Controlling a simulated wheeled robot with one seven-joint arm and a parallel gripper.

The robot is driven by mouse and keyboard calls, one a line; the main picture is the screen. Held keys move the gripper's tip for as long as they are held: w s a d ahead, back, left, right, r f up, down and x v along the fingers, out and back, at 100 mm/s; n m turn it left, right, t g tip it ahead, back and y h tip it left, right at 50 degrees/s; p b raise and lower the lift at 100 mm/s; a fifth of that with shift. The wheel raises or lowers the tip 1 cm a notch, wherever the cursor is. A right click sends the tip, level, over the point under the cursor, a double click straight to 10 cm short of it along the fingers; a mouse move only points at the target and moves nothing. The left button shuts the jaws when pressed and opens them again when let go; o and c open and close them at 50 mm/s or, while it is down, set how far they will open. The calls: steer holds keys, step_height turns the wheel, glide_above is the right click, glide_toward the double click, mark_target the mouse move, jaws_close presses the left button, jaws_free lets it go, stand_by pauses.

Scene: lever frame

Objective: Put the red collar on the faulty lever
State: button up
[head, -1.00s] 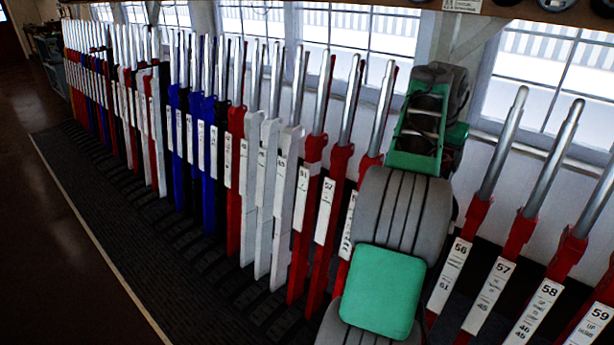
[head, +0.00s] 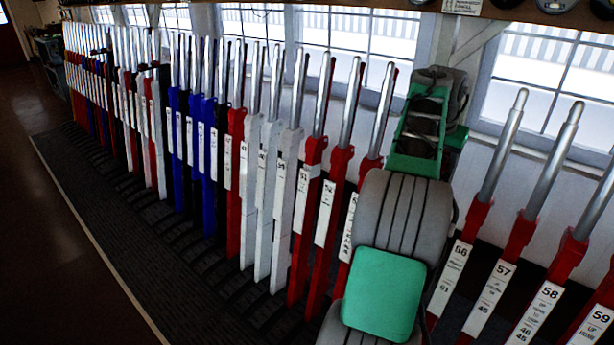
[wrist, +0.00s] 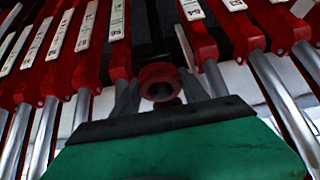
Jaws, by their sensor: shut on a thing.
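In the wrist view the red collar (wrist: 160,80) is a short ring with its dark hole facing the camera. My gripper (wrist: 160,90) is shut on it, one grey finger at each side. The collar is apart from any lever handle as far as I can see; its depth is hard to judge. Red levers with steel handles stand around it, one (wrist: 118,45) to the left and one (wrist: 205,45) to the right. In the head view my arm hides the gripper and collar. No lever is visibly marked as faulty.
In the head view, red levers 56 (head: 475,218) and 57 (head: 520,235) stand right of my arm. Red, white and blue levers (head: 205,150) form a close row to the left. Windows (head: 345,65) are behind; dark floor (head: 60,240) is clear at left.

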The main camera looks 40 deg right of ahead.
steer(key=shift+r, duration=0.1)
step_height(320, 180, up, 9)
steer(key=p, duration=0.9)
steer(key=shift+f, duration=0.35)
